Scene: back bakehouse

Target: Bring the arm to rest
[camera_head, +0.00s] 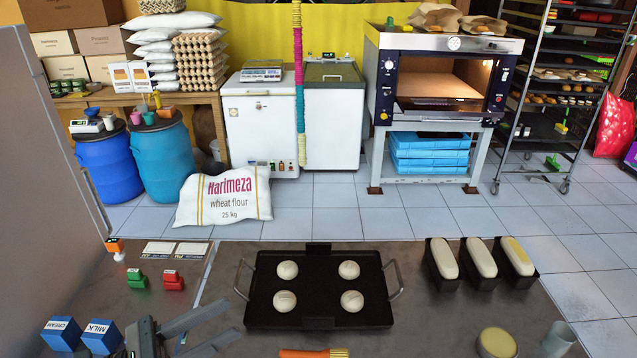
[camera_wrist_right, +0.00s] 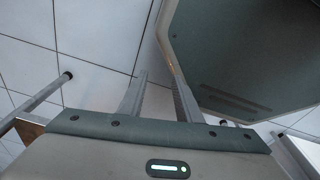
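My left gripper (camera_head: 236,320) is in the head view at the bottom left, over the near part of the worktable. Its two grey fingers are apart with nothing between them, pointing right toward the black baking tray (camera_head: 320,258). My right gripper (camera_wrist_right: 160,84) shows only in the right wrist view. Its two fingers stand apart and empty, with pale floor tiles behind them. The right arm is not seen in the head view.
The tray bears several dough rounds. A brush (camera_head: 313,352) lies below it. CREAM (camera_head: 62,333) and MILK (camera_head: 101,336) cartons stand beside my left gripper. Loaf tins (camera_head: 442,264) are at the right. A large dark panel (camera_wrist_right: 250,55) is close to the right gripper.

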